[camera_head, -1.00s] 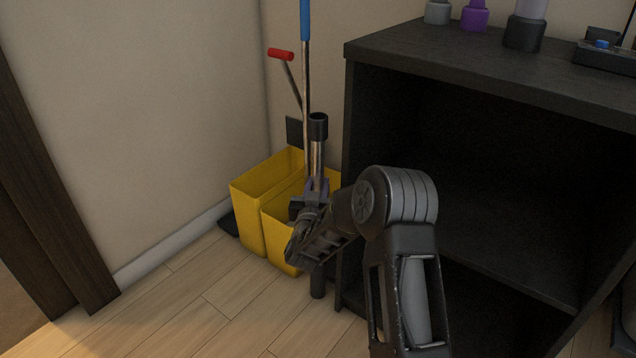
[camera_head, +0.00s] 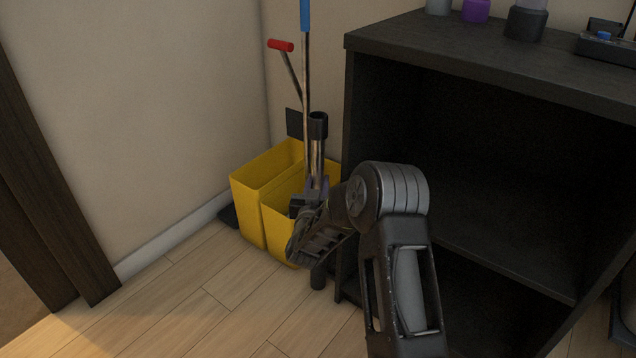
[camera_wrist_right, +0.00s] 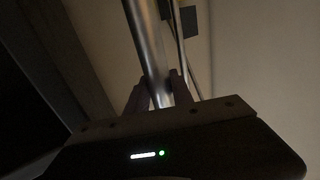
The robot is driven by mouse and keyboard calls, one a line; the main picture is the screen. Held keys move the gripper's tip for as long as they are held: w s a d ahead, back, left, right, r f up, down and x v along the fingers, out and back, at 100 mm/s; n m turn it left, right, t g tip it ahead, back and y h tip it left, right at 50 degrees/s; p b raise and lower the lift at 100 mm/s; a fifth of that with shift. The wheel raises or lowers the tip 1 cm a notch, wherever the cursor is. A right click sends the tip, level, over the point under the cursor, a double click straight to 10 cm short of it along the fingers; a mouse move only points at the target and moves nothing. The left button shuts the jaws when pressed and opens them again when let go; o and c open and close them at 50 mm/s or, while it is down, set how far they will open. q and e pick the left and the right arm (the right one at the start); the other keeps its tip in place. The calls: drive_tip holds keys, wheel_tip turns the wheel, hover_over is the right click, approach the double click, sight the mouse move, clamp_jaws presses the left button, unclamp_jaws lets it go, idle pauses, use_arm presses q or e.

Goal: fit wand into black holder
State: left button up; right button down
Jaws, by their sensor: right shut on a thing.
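The wand (camera_head: 317,160) is a metal tube with a black collar at its top and a dark lower end near the floor. It stands about upright in front of the yellow mop bucket. My right gripper (camera_head: 316,190) is shut on its middle. The wrist view shows the two fingers (camera_wrist_right: 160,95) on either side of the shiny tube (camera_wrist_right: 148,45). A flat black piece (camera_head: 295,122) on the wall behind may be the black holder; I cannot tell for sure. It also shows in the wrist view (camera_wrist_right: 181,22), apart from the wand. My left gripper is out of view.
The yellow bucket (camera_head: 249,205) stands in the corner, with a blue-topped pole (camera_head: 305,60) and a red-handled rod (camera_head: 281,46) above it. A black open cabinet (camera_head: 480,62) with bottles on top stands close on the right. The floor (camera_head: 190,290) at left is clear.

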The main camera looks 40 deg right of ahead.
drive_tip(key=shift+f, duration=0.3)
idle(0.6)
drive_tip(key=c, duration=1)
unclamp_jaws()
drive_tip(key=shift+c, duration=0.2)
drive_tip(key=shift+a, duration=0.1)
drive_tip(key=shift+s+a, duration=0.15)
drive_tip(key=shift+s, duration=0.05)
drive_tip(key=v, duration=0.7)
drive_tip(key=shift+s, duration=0.1)
